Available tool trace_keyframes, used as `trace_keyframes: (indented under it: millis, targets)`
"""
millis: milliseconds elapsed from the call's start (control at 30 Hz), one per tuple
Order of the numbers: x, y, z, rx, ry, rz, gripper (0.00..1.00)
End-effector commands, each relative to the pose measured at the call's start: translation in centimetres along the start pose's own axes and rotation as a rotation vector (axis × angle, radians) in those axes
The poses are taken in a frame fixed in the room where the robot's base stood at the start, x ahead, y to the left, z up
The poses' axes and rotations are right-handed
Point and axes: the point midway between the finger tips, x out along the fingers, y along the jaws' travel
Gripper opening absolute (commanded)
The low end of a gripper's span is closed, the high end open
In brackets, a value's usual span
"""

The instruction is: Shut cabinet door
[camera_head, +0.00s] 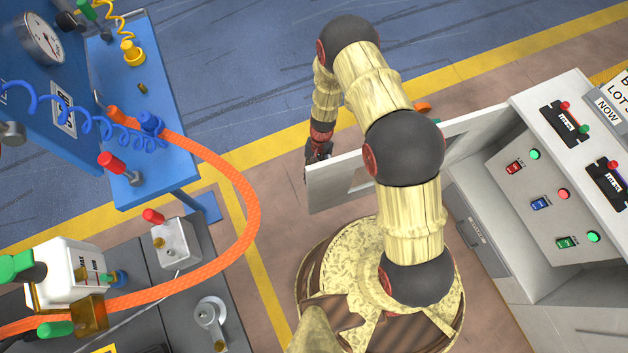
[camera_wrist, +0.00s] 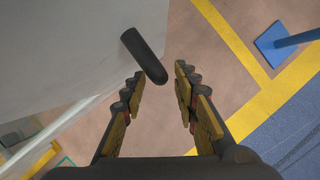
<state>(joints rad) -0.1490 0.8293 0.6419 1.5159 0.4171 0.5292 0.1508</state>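The cabinet door (camera_head: 333,183) is a pale grey-white panel standing open, reaching left from the grey-white cabinet (camera_head: 505,225). My arm hides its middle. In the wrist view the door (camera_wrist: 75,50) fills the upper left, with a dark rod-like handle (camera_wrist: 143,55) sticking out of it. My gripper (camera_head: 318,150) is at the door's free left end in the head view. In the wrist view my gripper (camera_wrist: 159,76) is open and empty, its fingers apart. The handle's end appears between the fingertips, nearer the left one; I cannot tell whether they touch.
Red, green and blue buttons (camera_head: 540,203) sit on the cabinet's sloped panel. A blue bench (camera_head: 150,165) stands at the left, with an orange hose (camera_head: 238,185) looping from it. A grey workbench (camera_head: 150,260) is at the lower left. Open floor (camera_head: 260,160) lies between bench and door.

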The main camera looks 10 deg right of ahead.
Motion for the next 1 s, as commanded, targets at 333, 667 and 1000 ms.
trace_keyframes:
  millis: [333,667,1000]
  targets:
    - [2.9,0.0,0.0,0.000,0.001,0.000,0.30]
    - [2.9,0.0,0.0,0.000,0.000,0.000,0.20]
    - [2.9,0.0,0.0,0.000,0.000,0.000,0.00]
